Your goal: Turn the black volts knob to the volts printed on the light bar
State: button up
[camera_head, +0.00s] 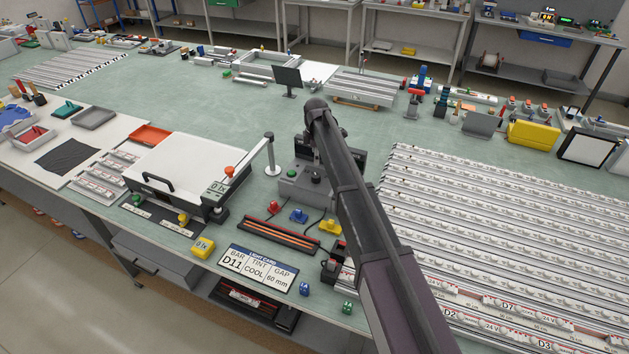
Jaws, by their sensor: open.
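A grey box (305,186) with a green button on top stands mid-table, partly behind my arm. It looks like a supply unit, and dark parts show around it. I cannot make out the black volts knob or its setting. A card (257,268) at the front reads BAR D11, TINT COOL, GAP 60 mm. Long rows of light bars (490,220) fill the right side; some front ones carry D labels, with 24 V on some. I cannot pick out D11. My arm reaches from bottom right toward the box. My gripper cannot be made out behind the arm.
Red, blue and yellow plugs (298,215) and a black tray with orange strips (275,237) lie before the box. A white-lidded case (185,172) stands left, beside a post (271,155). Small blue and green blocks lie at the front edge.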

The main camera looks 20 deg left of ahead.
aim_at(315, 175)
jog(key=shift+w+a+f+b, duration=0.1)
jog(key=shift+w+f+b, duration=0.05)
jog(key=shift+f+b, duration=2.4)
jog(key=shift+w+f+b, duration=0.1)
jog(key=shift+f+b, duration=2.2)
jog(key=shift+f, duration=0.3)
jog(key=shift+c, duration=0.2)
jog(key=c, duration=1.1)
